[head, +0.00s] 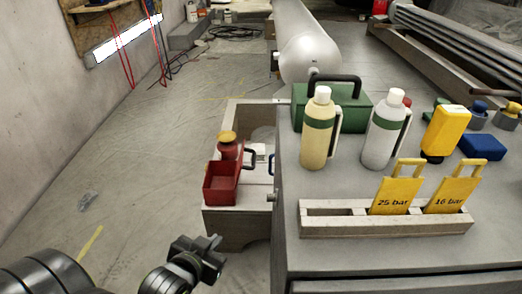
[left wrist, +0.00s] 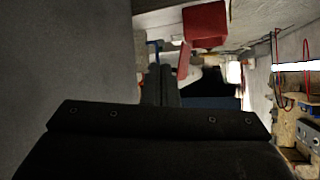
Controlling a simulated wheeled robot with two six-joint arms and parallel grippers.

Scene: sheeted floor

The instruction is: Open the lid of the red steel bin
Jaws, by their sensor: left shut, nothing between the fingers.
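A small red box (head: 221,186), which I take for the red steel bin, stands in a low pale crate (head: 238,213) at the left side of the grey cabinet. Its top looks hollow in the head view, and I cannot tell how its lid stands. A red shape, likely the same bin, shows at the top of the left wrist view (left wrist: 205,22), with a narrow red piece (left wrist: 183,60) below it. My left gripper (head: 210,248) is in front of the crate, apart from the bin. Its fingers are together in the left wrist view (left wrist: 161,84), with nothing between them. My right gripper is out of view.
A red container with a yellow cap (head: 228,144) stands behind the bin. The grey cabinet top (head: 285,165) holds bottles (head: 318,135), a green case (head: 345,92) and a tag rack (head: 335,225). The floor to the left (head: 130,170) is mostly clear.

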